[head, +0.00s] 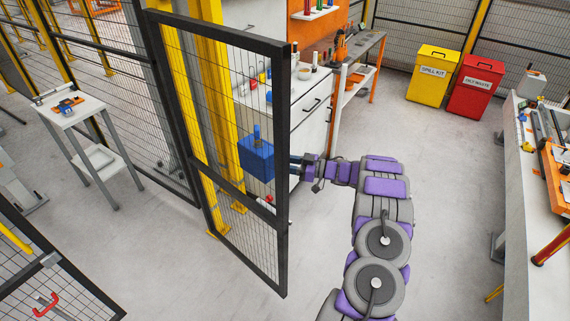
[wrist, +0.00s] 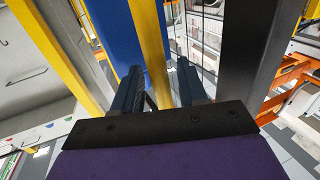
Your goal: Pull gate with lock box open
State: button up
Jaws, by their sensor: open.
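The gate (head: 286,200) is a black-framed mesh panel standing upright in the middle of the head view. A blue lock box (head: 257,158) is fixed on it near its right upright. My gripper (head: 296,164) is just right of that upright, at the box's height. In the wrist view my gripper (wrist: 159,68) has its two fingers apart, with the blue lock box (wrist: 150,45) behind them. The dark gate upright (wrist: 252,50) is right of the fingers. I cannot tell whether a finger touches the gate. No handle on the gate is clearly visible.
Yellow posts (head: 211,70) stand behind the gate. A small table (head: 75,110) is at left, and a mesh panel with a red handle (head: 45,304) at lower left. Yellow (head: 433,75) and red (head: 475,88) bins stand at the back right. The floor (head: 450,190) right of my arm is clear.

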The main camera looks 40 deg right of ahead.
jog(key=v, duration=1.7)
jog(key=shift+d, duration=0.1)
